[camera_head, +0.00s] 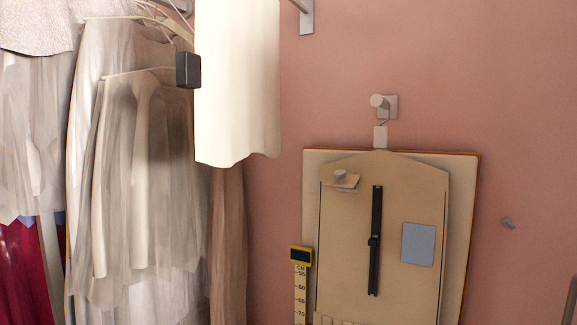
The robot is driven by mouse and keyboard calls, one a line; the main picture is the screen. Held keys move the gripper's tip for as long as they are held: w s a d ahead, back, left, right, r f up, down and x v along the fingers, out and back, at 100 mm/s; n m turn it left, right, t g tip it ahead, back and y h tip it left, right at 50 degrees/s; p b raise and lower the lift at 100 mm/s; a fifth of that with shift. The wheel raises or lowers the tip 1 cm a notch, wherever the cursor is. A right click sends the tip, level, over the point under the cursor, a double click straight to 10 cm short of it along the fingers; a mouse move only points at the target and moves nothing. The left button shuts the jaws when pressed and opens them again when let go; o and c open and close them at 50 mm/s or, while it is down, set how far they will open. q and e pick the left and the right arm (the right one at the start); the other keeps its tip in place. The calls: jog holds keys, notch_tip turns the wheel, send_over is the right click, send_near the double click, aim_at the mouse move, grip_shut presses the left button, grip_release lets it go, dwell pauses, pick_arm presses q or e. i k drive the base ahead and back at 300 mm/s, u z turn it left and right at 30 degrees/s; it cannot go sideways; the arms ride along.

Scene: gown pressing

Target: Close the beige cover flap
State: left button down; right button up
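A beige panel shaped like a garment cover (400,190) hangs against a pale backing board (461,220) on the pink wall, at the lower right. It carries a black zipper-like strip (376,225) with a slider partway down, a grey-blue patch (418,244) and a small knob on a plate (345,181) at its upper left. Its lower end is cut off by the frame. A cream cloth sheet (238,85) hangs at top centre. I cannot tell which piece is the cover flap. Neither of my grippers is in view.
Sheer pale gowns (140,190) hang at the left, with a dark block (188,70) beside the cream sheet. A wall hook (384,105) is above the panel. A yellow measuring tape (300,285) stands left of the board.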

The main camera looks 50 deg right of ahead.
aim_at(340, 178)
jog(key=i, duration=0.9)
jog(key=z, duration=2.8)
